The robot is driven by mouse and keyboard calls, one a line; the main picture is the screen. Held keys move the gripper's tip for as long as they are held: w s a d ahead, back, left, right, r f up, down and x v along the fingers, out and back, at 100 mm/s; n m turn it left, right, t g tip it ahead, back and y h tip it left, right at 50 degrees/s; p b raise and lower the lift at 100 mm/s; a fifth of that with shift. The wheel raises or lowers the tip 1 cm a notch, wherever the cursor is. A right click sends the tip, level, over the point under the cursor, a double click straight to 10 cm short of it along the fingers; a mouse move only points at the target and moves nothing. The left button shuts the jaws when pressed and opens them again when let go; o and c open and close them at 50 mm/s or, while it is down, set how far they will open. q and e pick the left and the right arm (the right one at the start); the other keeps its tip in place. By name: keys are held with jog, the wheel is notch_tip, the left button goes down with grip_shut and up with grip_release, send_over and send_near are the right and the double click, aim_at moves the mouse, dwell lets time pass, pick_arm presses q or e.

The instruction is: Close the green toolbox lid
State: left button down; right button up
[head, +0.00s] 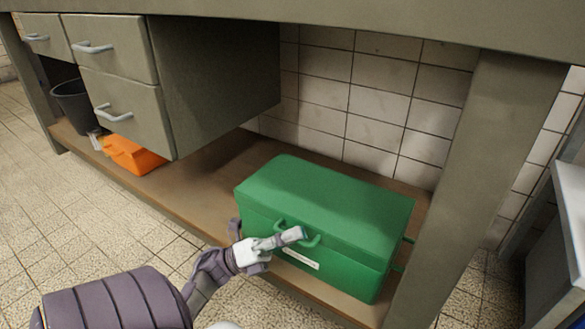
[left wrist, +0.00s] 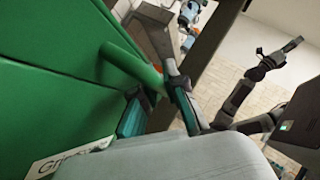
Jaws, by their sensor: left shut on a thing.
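The green toolbox (head: 322,215) sits on the brown lower shelf under the bench in the head view. Its lid (head: 325,187) lies down over the box, with a seam along the front; I see no clear gap. My left gripper (head: 297,235) is at the front of the box, shut on the green handle (head: 280,226). The handle also shows close up in the left wrist view (left wrist: 130,66), beside the green front face (left wrist: 50,75). The fingers partly hide the handle. A dark arm with what looks like my right gripper (left wrist: 283,52) shows small in the left wrist view.
An orange box (head: 132,155) and a dark bin (head: 75,105) are at the left on the shelf. Grey drawers (head: 125,110) hang above it. A bench leg (head: 470,170) stands just right of the toolbox. Bare shelf (head: 215,175) lies left of the toolbox.

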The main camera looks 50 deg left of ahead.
pick_arm(q)
jog(key=shift+f, duration=0.45)
jog(key=c, duration=1.5)
grip_release()
jog(key=shift+f, duration=0.1)
jog(key=v, duration=1.2)
jog(key=shift+s, duration=0.15)
